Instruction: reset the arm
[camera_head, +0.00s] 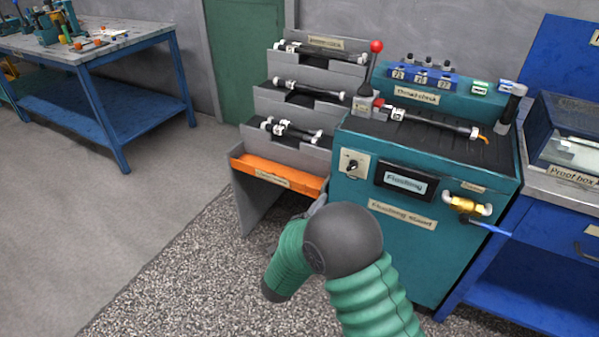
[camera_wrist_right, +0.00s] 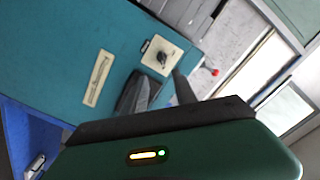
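My right arm, with green ribbed sleeves and a dark round joint, rises in front of the flushing stand in the head view. My right gripper (camera_head: 318,204) is mostly hidden behind that joint; only a grey sliver shows near the stand's left front edge. In the right wrist view dark shapes show past the housing, near the knob plate (camera_wrist_right: 164,58). No held object shows. My left arm and gripper are not in view.
The teal flushing stand (camera_head: 385,248) carries a hose, a lever with a red ball (camera_head: 376,46) and a brass fitting (camera_head: 463,203). A stepped grey rack with hoses and an orange tray (camera_head: 277,173) stands to its left. A proof box (camera_head: 570,140) is at right. Floor at left is clear.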

